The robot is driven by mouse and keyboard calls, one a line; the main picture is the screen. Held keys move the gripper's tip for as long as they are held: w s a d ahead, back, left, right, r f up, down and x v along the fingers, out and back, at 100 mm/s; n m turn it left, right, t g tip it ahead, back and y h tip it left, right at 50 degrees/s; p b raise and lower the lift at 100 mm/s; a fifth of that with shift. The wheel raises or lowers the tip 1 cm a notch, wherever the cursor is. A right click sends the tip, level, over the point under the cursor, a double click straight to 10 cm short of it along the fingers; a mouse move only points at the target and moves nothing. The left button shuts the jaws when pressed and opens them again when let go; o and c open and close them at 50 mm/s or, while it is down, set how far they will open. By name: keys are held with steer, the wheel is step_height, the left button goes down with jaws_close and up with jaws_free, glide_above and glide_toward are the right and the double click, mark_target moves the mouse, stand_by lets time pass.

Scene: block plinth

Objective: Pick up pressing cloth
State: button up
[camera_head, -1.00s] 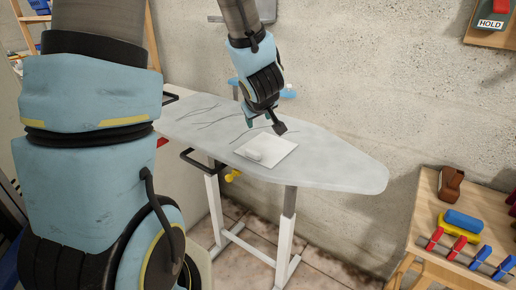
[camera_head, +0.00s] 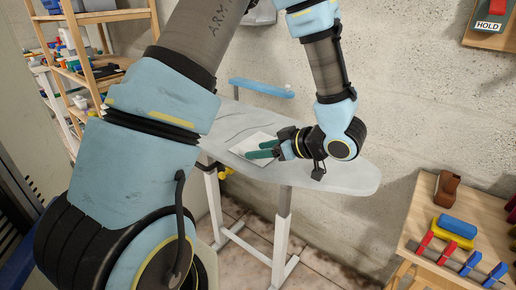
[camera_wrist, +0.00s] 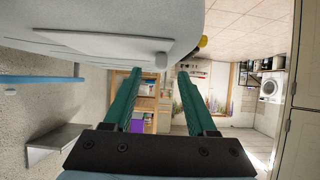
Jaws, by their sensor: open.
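The pressing cloth (camera_head: 255,140) appears to be the flat white square on the ironing board (camera_head: 345,178). My gripper (camera_head: 262,149) partly covers it in the head view. My gripper's two teal fingers are open and apart, with nothing between them. They lie low over the board, about level, and point left across the cloth. In the wrist view the cloth (camera_wrist: 100,42) shows against the tilted board at upper left, beside the fingers (camera_wrist: 172,84). I cannot tell whether a finger touches it. The small white lump seen earlier on the cloth is hidden in the head view.
A yellow knob (camera_head: 225,171) sits under the board's left side. A loaded shelf rack (camera_head: 90,75) is at the back left.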

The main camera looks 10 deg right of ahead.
mark_target(247, 150)
steer(key=shift+r+p+x, duration=0.15)
steer(key=shift+p+x, duration=0.15)
steer(key=shift+x, duration=1.05)
steer(key=shift+r+p+x, duration=0.1)
steer(key=shift+p+x, duration=0.2)
steer(key=shift+x, duration=1.1)
steer(key=shift+w+a, duration=0.1)
steer(key=shift+c, duration=0.4)
jaws_close()
